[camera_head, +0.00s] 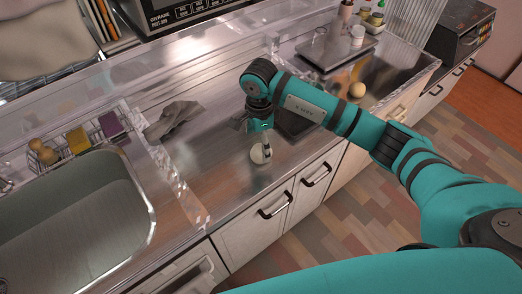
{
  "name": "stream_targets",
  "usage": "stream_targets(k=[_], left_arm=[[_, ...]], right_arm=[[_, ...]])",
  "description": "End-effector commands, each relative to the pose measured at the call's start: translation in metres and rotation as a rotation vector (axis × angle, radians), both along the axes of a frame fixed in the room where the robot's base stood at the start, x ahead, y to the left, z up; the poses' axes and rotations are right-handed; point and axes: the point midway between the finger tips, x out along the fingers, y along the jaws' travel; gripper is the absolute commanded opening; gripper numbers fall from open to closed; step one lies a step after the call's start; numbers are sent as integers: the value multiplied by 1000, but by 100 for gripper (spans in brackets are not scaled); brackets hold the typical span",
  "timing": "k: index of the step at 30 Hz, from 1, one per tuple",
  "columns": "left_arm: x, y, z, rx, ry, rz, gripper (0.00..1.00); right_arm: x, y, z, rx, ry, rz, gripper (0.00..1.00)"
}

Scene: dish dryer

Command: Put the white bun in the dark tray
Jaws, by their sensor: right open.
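The white bun (258,155) is a small pale round thing on the steel counter, near its front edge. My right gripper (262,147) points down right at the bun, with its jaws open. It partly covers the bun, and I cannot tell whether the fingers touch it. A dark flat thing that looks like the dark tray (293,124) lies on the counter just right of the gripper, partly hidden by my right arm. My left gripper is not in view.
A grey crumpled cloth (173,118) lies on the counter to the left. A sink (85,215) and a wire rack with sponges (78,140) are further left. A pale yellow round thing (357,89) and a scale-like plate (335,48) are to the right.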

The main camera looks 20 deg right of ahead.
Motion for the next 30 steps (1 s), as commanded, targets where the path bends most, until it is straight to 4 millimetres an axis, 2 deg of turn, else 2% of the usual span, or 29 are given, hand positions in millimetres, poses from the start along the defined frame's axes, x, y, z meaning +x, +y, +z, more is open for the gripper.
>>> stream_targets(k=[4, 9, 17, 30], left_arm=[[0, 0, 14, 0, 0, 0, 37], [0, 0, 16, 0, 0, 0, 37], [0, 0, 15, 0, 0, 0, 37], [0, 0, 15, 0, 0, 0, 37]], right_arm=[[-3, -5, -21, 0, 8, -1, 85], [-2, -5, -42, 0, 3, 0, 85], [-2, -5, -45, 0, 1, 1, 85], [-2, -5, -45, 0, 2, 1, 29]])
